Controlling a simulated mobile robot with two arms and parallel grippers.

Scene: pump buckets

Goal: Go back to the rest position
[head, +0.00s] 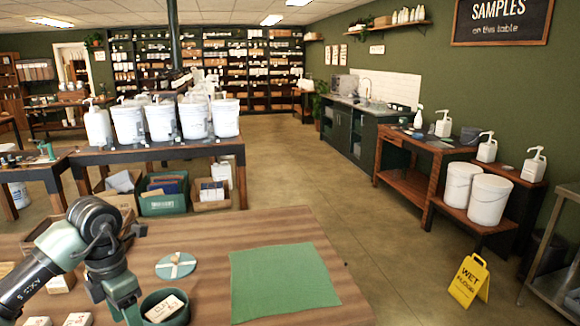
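My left arm comes in from the lower left and bends down over the near wooden table (200,243). The lower end of that arm, with my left gripper (129,308), hangs beside a dark green bowl at the bottom edge. Its fingertips do not show clearly, so I cannot tell whether it is open or holds anything. My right gripper and arm are not in view.
On the near table are a green mat (283,280), a round teal disc (176,266) and the green bowl (165,296) holding a soap-like block. White buckets (161,121) stand on a table behind. A yellow wet-floor sign (468,281) stands right. The middle floor is clear.

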